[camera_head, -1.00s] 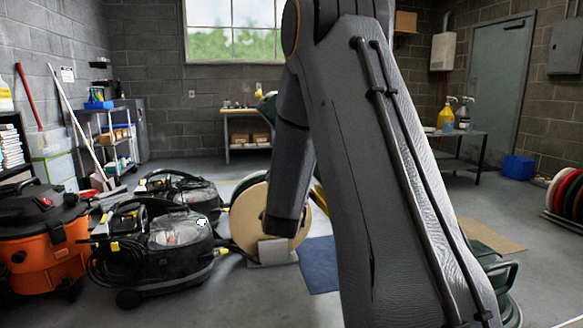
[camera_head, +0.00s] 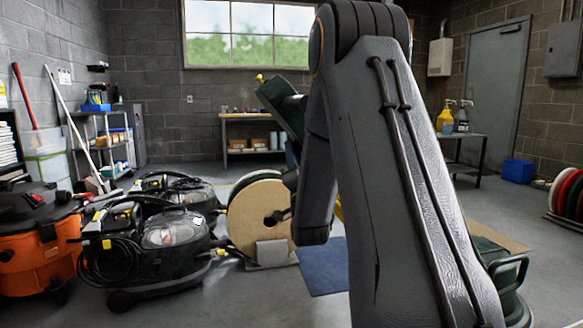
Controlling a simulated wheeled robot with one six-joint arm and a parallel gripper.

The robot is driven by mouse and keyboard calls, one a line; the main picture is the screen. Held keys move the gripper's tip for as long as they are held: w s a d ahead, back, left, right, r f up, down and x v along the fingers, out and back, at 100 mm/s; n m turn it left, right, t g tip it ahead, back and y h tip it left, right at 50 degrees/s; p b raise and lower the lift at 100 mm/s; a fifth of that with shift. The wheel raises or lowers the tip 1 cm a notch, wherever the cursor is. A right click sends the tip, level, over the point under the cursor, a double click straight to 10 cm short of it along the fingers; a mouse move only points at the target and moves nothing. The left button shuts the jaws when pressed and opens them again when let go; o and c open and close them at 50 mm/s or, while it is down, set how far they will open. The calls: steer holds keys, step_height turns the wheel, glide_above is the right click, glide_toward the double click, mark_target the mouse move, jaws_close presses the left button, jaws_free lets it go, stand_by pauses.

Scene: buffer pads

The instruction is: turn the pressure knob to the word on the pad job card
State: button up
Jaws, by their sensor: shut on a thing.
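My arm crosses the middle of the view, and its forward link comes down in front of the round tan disc (camera_head: 245,222). I cannot make out my gripper; the arm hides the space behind it. A dark green panel-like part (camera_head: 276,105) with a yellow tip shows just left of my arm, tilted. I cannot pick out the pressure knob or its marks. A small white sheet (camera_head: 65,76) is on the left wall, too small to read; I cannot tell whether it is the pad job card.
An orange-and-black vacuum (camera_head: 40,250) and black machines (camera_head: 150,250) crowd the left floor. A blue mat (camera_head: 322,268) lies beside the disc. A side table (camera_head: 462,137) with bottles, a blue bin (camera_head: 518,171) and racked pads (camera_head: 570,195) are at right.

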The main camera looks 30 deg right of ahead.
steer(key=n+t+y+b, duration=0.2)
steer(key=y+b, duration=0.1)
steer(key=t+y+b, duration=0.1)
steer(key=t+y, duration=0.1)
steer(key=shift+w+d+f+n, duration=0.2)
steer(key=shift+f+n, duration=0.1)
steer(key=shift+n, duration=0.1)
steer(key=shift+r+y, duration=0.1)
steer(key=shift+y, duration=0.2)
steer(key=o, duration=1.1)
steer(key=shift+s, duration=0.1)
steer(key=b+v, duration=0.6)
steer(key=v, duration=0.1)
steer(key=shift+s+f, duration=0.1)
steer(key=shift+f, duration=0.3)
